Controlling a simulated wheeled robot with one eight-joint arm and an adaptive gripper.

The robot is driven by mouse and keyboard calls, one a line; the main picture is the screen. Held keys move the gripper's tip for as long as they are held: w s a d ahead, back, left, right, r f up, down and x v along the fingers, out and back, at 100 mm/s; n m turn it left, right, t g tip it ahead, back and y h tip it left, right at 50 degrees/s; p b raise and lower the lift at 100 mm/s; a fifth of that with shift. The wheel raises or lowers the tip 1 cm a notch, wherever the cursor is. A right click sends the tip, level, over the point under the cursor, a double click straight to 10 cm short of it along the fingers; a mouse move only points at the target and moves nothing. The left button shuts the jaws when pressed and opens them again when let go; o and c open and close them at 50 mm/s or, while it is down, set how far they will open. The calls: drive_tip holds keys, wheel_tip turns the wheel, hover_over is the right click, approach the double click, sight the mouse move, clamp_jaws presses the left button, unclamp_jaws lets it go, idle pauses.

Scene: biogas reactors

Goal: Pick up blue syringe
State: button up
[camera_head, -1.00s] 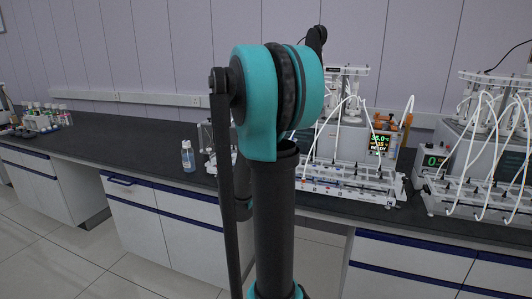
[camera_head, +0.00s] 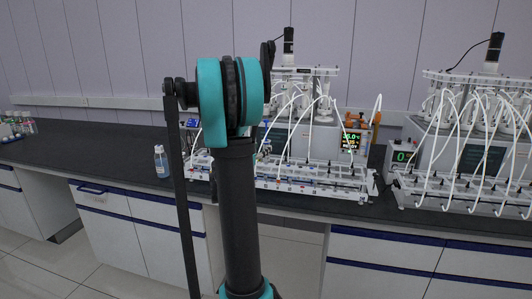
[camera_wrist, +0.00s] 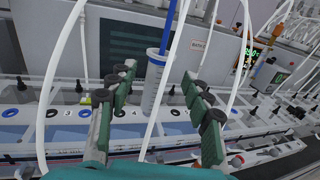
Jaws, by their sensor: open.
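The blue syringe (camera_wrist: 167,32) is in the wrist view, upright with a slight tilt. Its blue plunger is at the top and its pale graduated barrel (camera_wrist: 154,92) is below. The barrel stands at a white rack (camera_wrist: 70,133) with numbered positions. My gripper (camera_wrist: 158,78) is open, with one green finger left of the barrel and one right of it. Clear gaps show on both sides in the picture; I cannot tell the depth between fingers and barrel. A white tube crosses in front of the barrel.
White tubes loop around the fingers and over the reactor rack (camera_head: 310,182). A second reactor set (camera_head: 465,190) stands to the right. A small bottle (camera_head: 161,163) stands on the black bench (camera_head: 90,150). The bench left of the bottle is mostly clear.

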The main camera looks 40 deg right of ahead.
sight(264, 146)
drive_tip(key=shift+x, duration=2.7)
drive_tip(key=shift+a+f, duration=0.1)
drive_tip(key=shift+f, duration=0.1)
drive_tip(key=shift+c, duration=0.5)
clamp_jaws()
wheel_tip(264, 146, up, 20)
drive_tip(key=shift+r, duration=0.1)
drive_tip(key=shift+r, duration=0.35)
drive_tip(key=shift+r, duration=0.35)
